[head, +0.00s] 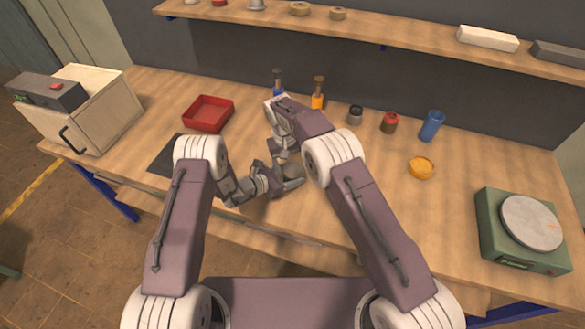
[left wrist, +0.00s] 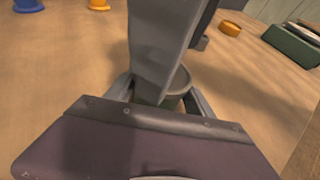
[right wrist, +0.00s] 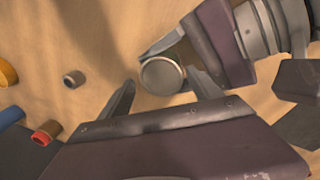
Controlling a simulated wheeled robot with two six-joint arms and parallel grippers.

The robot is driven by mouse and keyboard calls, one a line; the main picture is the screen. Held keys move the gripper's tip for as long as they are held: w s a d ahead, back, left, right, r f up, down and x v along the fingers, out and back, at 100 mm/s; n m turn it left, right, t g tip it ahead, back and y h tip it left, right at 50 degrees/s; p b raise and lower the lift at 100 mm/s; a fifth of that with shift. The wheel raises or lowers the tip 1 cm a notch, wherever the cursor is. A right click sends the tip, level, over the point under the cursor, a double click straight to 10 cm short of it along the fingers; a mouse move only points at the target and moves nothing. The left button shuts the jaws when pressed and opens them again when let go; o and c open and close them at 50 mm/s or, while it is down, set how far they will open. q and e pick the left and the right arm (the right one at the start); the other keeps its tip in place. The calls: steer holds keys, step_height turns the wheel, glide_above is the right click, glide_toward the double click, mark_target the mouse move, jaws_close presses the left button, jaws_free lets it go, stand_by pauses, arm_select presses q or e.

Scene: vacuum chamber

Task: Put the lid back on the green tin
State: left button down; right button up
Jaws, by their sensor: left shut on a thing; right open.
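A round metal-grey piece (right wrist: 162,76) is held by my left gripper (right wrist: 165,48); I see its pale round face and raised rim in the right wrist view. It also shows in the head view (head: 293,171) and, partly hidden, in the left wrist view (left wrist: 181,84). I cannot tell if this face is a lid or the tin's open top, and no clear green shows. My left gripper (head: 277,180) is shut on it, low over the table. My right gripper (head: 284,151) is open and empty just above, its fingers pointing down toward the piece. No separate lid is visible.
Behind stand a small grey cylinder (head: 355,114), a red one (head: 390,122), a blue cup (head: 431,126) and an orange disc (head: 421,168). A red tray (head: 208,114) lies left, a green scale-like device (head: 522,232) right.

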steer(key=shift+s+r, duration=0.1)
steer(key=shift+r, duration=0.3)
steer(key=c, duration=1.3)
steer(key=shift+f, duration=0.2)
steer(key=shift+d+f, duration=0.1)
steer(key=shift+f, duration=0.55)
steer(key=shift+f, duration=0.1)
steer(key=shift+a+r, duration=0.15)
steer(key=shift+r, duration=0.9)
steer(key=shift+a+r, duration=0.15)
steer(key=shift+r, duration=0.85)
arm_select(q)
steer(key=shift+c, duration=1.4)
jaws_free()
